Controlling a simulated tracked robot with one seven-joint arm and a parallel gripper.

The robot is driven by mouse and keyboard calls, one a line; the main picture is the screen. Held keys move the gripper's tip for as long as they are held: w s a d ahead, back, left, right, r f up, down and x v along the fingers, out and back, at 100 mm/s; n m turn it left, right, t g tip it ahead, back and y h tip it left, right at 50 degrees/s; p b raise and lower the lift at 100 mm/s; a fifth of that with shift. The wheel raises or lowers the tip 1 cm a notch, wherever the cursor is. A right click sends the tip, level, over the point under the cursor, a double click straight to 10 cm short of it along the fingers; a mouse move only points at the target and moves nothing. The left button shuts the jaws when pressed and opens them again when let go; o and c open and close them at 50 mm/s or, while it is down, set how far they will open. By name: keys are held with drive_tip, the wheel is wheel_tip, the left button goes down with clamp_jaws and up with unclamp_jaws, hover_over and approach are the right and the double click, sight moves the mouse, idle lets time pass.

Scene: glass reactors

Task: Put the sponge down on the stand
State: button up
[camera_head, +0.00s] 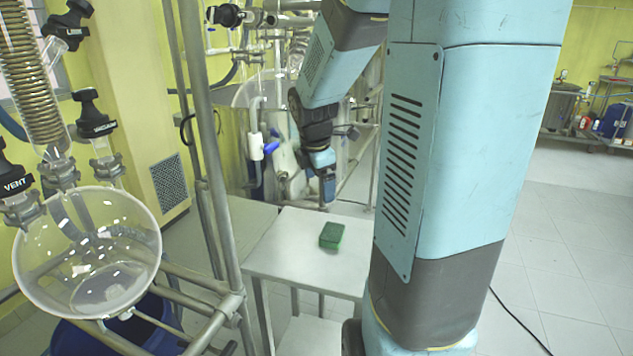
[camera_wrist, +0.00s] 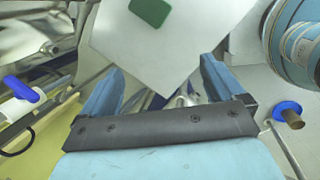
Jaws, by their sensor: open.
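The green sponge (camera_head: 332,236) lies flat on the light grey top of the stand (camera_head: 283,258) in the head view. In the wrist view the sponge (camera_wrist: 152,11) shows at the top edge, on the stand's pale top (camera_wrist: 170,55), partly cut off by the frame. My gripper (camera_head: 329,192) is above the stand, up and a little left of the sponge, and apart from it. In the wrist view its two blue fingers (camera_wrist: 160,85) are spread wide with nothing between them.
A round glass flask (camera_head: 88,255) in a metal frame (camera_head: 215,190) stands at the left. Glass reactor equipment with a blue-handled valve (camera_head: 262,148) is behind the stand. A blue-handled valve (camera_wrist: 22,88) shows at left in the wrist view.

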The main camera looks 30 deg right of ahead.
drive_tip(key=s+a+r+m+t+y, duration=0.1)
drive_tip(key=s+a+r+m, duration=0.4)
drive_tip(key=s+m, duration=0.3)
drive_tip(key=s+a+r+m+t+y, duration=0.1)
drive_tip(key=s+a+r+m+t, duration=0.1)
drive_tip(key=s+a+r+m, duration=0.3)
drive_tip(key=shift+s+r+m, duration=0.3)
drive_tip(key=shift+s+m, duration=2)
drive_tip(key=shift+s, duration=0.2)
drive_tip(key=shift+a, duration=0.1)
